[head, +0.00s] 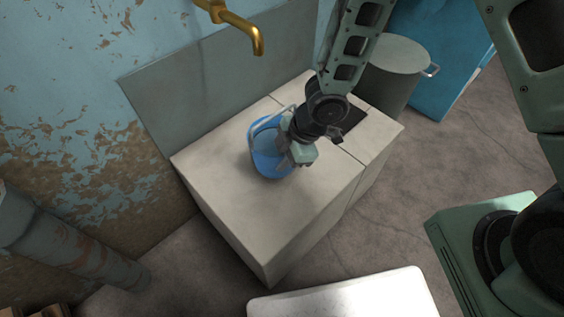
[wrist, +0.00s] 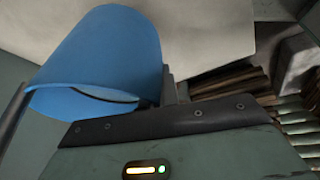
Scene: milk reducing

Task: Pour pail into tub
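The blue pail (head: 268,160) has a pale grey handle arched over its top and stands at or just above the pale block top; I cannot tell whether it touches. My gripper (head: 294,152) is at the pail's right side, with its fingers down at the rim. In the wrist view the pail (wrist: 100,55) is close to the gripper (wrist: 168,88), with one dark finger beside its wall; the other finger is not clearly seen. Whether the fingers are closed on the wall is hidden. I cannot identify the tub for sure; a grey round vessel (head: 388,82) stands behind the block.
The pale block (head: 255,220) has free room at the front and left. A brass tap (head: 245,28) hangs above its back edge. A dark square (head: 350,122) lies on its right part. A white slab (head: 340,298) is at the bottom; a pipe (head: 70,243) runs at left.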

